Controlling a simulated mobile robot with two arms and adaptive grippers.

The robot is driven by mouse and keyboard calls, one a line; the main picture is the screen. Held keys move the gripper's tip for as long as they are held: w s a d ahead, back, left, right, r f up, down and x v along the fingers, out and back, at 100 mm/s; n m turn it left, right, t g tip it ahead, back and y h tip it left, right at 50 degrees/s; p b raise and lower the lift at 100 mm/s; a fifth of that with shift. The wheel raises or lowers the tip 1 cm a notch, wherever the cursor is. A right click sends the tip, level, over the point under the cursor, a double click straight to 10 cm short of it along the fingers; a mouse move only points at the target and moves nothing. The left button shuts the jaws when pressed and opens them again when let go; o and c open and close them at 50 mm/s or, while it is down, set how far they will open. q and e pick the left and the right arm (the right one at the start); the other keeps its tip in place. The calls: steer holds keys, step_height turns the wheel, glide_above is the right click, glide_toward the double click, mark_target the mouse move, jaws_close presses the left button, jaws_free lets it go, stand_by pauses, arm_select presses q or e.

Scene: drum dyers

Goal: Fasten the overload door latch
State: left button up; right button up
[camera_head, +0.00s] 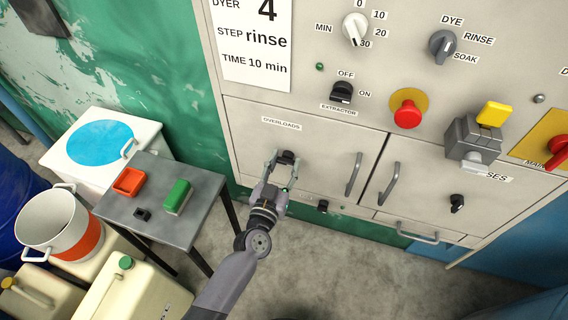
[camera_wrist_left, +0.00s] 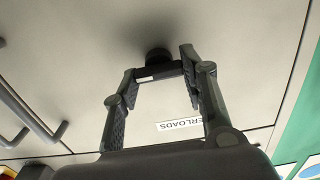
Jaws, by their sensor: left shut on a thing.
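The overloads door (camera_head: 320,152) is a cream panel lying flush in the cabinet front, with the "OVERLOADS" label at its upper left. Its black latch (camera_head: 287,155) is a small turn knob near the left side of the door. My left gripper (camera_head: 284,163) has its two fingers on either side of this latch and is shut on it. In the left wrist view the dark latch (camera_wrist_left: 158,68) sits between the fingertips, its bar lying nearly crosswise from one finger to the other. My right gripper is not in view.
A door handle (camera_head: 354,174) stands out to the right of my gripper. The fuses door has its own black latch (camera_head: 457,203). Above are the extractor switch (camera_head: 342,92) and a red button (camera_head: 407,113). A grey table (camera_head: 160,225) stands at the left.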

arm_select(q)
steer(key=c, duration=0.3)
steer(key=shift+n, duration=0.4)
steer(key=n, duration=0.3)
steer(key=shift+a+f, duration=0.1)
steer(key=n+b, duration=0.1)
steer(key=n, duration=0.3)
steer(key=shift+f+n, duration=0.1)
steer(key=shift+n, duration=0.2)
steer(key=n+b, duration=0.1)
steer(key=n, duration=0.4)
steer(key=shift+a, duration=0.15)
steer(key=shift+f+n+b, duration=0.1)
steer(key=shift+n+b, duration=0.4)
steer(key=shift+n, duration=1.7)
steer(key=o, duration=1.1)
